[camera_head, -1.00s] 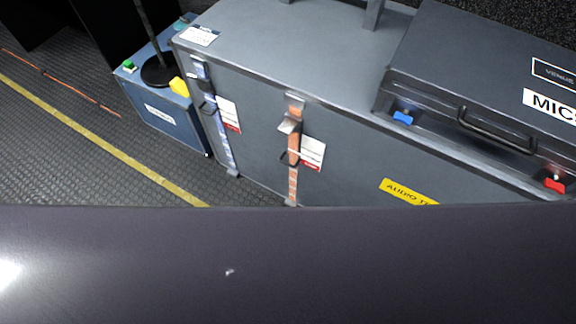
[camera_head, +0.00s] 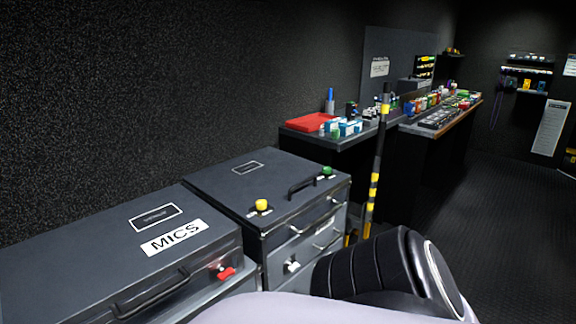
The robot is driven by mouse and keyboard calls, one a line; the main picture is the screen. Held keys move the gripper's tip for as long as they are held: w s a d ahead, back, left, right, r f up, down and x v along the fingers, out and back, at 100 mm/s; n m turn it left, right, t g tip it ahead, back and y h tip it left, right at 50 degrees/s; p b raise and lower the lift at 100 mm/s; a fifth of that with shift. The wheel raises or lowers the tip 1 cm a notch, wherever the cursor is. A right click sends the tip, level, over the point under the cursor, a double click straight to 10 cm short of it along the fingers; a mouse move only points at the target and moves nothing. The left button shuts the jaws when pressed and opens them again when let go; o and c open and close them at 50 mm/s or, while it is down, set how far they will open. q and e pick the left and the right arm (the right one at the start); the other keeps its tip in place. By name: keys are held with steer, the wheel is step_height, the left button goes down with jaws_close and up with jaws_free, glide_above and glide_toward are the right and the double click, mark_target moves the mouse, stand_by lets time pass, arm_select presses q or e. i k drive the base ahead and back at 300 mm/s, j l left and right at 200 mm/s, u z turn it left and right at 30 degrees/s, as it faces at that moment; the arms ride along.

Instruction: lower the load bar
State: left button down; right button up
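A thin upright pole with black and yellow bands (camera_head: 376,172), which looks like the load bar, stands at the right end of a grey drawer case. It leans slightly, its top to the right. Its foot is hidden behind a dark ribbed part that looks like my own arm. Neither of my grippers is in view.
The drawer case (camera_head: 262,182) has a yellow knob (camera_head: 261,204) and a green knob (camera_head: 327,170) on top. A MICS case (camera_head: 95,240) lies to its left. Benches with a red tray (camera_head: 308,122) and small gear stand behind. The dark floor (camera_head: 500,230) at right is clear.

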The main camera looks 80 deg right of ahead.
mark_target(388, 85)
steer(key=z, duration=3)
steer(key=i+l, duration=0.3)
steer(key=i+l+u, duration=0.1)
steer(key=i+l, duration=0.2)
steer(key=l, duration=0.15)
steer(key=i+l, duration=0.3)
steer(key=i+l+u, duration=0.1)
steer(key=i+l, duration=0.2)
steer(key=l, duration=0.15)
steer(key=i+l, duration=0.25)
steer(key=l, duration=0.15)
steer(key=i+l+u, duration=0.1)
steer(key=i+l, duration=0.2)
steer(key=l, duration=0.15)
steer(key=i+l, duration=0.25)
steer(key=l, duration=0.15)
steer(key=i+l+u, duration=0.1)
steer(key=i+l, duration=0.2)
steer(key=l, duration=0.15)
